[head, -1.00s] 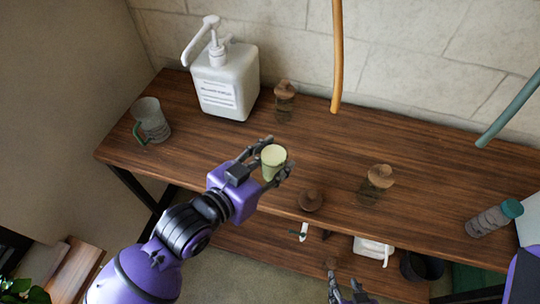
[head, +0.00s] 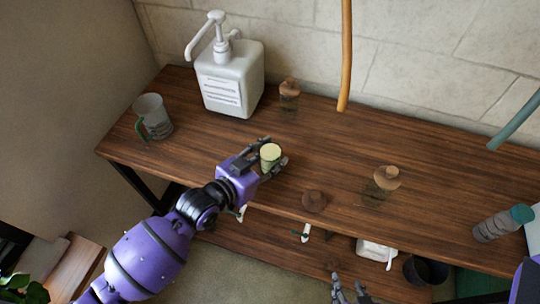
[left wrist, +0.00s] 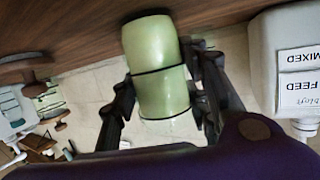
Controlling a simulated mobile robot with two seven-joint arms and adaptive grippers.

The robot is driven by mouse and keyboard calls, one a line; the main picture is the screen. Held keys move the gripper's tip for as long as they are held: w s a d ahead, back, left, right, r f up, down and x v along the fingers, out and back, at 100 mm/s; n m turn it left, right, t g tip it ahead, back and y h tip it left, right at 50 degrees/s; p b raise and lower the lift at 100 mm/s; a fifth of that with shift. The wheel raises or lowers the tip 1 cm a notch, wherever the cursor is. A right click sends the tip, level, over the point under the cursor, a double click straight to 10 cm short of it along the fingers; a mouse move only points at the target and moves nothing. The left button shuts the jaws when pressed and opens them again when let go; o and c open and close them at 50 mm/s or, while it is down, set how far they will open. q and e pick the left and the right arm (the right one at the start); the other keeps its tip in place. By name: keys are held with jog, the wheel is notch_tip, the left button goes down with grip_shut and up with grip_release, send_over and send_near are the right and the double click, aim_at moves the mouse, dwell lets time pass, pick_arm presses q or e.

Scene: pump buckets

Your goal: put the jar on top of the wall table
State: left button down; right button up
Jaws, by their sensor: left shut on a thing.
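The jar (head: 271,153) is small and pale green with a light yellow top. My left gripper (head: 272,163) is shut around it, low over the front part of the wall table (head: 230,140), a long brown wooden table against the wall. In the left wrist view the jar (left wrist: 157,70) sits between the two fingers, its end close to the wood; I cannot tell whether it touches. My right gripper (head: 348,293) shows at the bottom edge of the head view, away from the table top, holding nothing that I can see.
A white pump bottle (head: 232,80) stands at the back left, a grey mug (head: 153,117) at the left end. Cork-topped jars (head: 289,97) (head: 382,184) and a brown knob-like lid (head: 314,201) stand nearby. A teal-capped bottle (head: 503,224) is at the right. A lower shelf (head: 260,241) runs below.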

pick_arm(q)
jog(key=shift+r, duration=0.15)
jog(key=c, duration=1)
grip_release()
jog(key=shift+f, duration=0.2)
jog(key=shift+r, duration=0.25)
jog(key=v, duration=1.2)
jog(key=shift+f, duration=0.2)
